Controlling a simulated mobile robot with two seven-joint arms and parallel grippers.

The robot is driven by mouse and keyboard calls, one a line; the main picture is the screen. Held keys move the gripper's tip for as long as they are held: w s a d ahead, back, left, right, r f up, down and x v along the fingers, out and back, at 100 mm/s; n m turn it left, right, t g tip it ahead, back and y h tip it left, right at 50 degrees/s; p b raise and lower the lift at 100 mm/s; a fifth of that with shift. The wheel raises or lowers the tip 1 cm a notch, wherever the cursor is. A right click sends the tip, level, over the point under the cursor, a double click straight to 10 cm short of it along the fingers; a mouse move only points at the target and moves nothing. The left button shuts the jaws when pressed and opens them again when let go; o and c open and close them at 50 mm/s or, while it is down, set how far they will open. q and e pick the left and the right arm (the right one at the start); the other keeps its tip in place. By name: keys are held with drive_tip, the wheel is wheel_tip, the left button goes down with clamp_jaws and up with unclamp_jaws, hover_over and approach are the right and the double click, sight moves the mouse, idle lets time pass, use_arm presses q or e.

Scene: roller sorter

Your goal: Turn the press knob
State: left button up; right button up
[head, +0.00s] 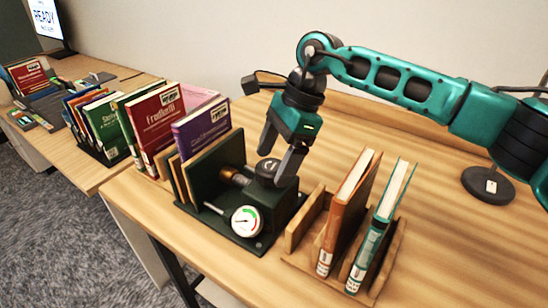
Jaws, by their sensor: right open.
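The press (258,207) is a dark green block on a base plate near the middle of the wooden table, with a round gauge (246,221) on its front. A black knob (268,168) sits on top of it. My right gripper (274,167) points down over the press, its fingers open and spread on either side of the knob. I cannot tell whether the fingers touch it. A wooden board and a purple book (208,122) stand at the press's left side. My left gripper is not in view.
A wooden rack (294,232) with an orange book (346,205) and a teal book (383,222) stands close on the right. Several books stand upright to the left. A black round base (488,184) is at the back right. The front right table is clear.

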drive_tip(key=shift+s+a+f, duration=0.1)
drive_tip(key=shift+a+f, duration=0.05)
drive_tip(key=shift+f, duration=0.25)
drive_tip(key=c, duration=1)
drive_tip(key=shift+c, duration=0.2)
